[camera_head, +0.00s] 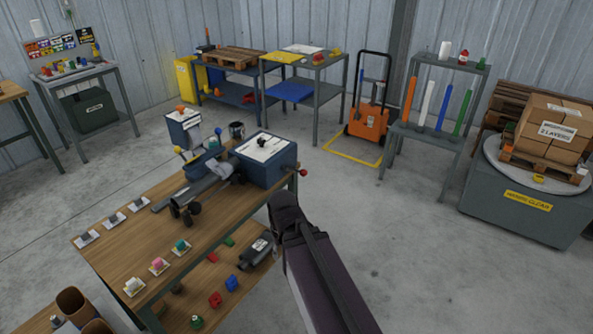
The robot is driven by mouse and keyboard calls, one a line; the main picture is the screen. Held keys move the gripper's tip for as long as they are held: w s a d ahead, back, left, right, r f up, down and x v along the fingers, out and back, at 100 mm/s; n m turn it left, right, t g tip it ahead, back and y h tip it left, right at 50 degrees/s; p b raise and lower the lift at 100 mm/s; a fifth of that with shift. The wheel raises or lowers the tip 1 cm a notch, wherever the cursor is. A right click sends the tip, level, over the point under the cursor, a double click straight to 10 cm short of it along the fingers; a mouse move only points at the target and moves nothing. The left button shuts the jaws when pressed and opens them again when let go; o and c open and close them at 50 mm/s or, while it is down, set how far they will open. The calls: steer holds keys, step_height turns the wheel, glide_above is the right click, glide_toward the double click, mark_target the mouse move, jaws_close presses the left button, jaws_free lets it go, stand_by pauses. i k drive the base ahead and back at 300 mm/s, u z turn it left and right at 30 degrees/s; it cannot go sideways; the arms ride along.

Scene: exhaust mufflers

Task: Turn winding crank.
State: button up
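A blue-grey box (265,165) with a white top plate stands at the far right end of the wooden workbench (140,240). A red ball knob (303,172) sticks out at its right side and looks like a crank handle; the crank arm itself is too small to make out. My gripper (284,200) is at the end of my dark arm, in front of the bench's right edge. In the picture it is below and left of the red knob, with a visible gap. Its fingers are dark and cannot be told apart.
A blue bench machine (203,162) with coloured ball knobs and metal rollers stands left of the box. Small parts on white cards line the bench's near side. A lower shelf holds a dark muffler-like part (258,248). Open floor (420,255) lies to the right.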

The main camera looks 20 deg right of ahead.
mark_target(303, 172)
steer(key=i, duration=0.9)
steer(key=z, duration=0.05)
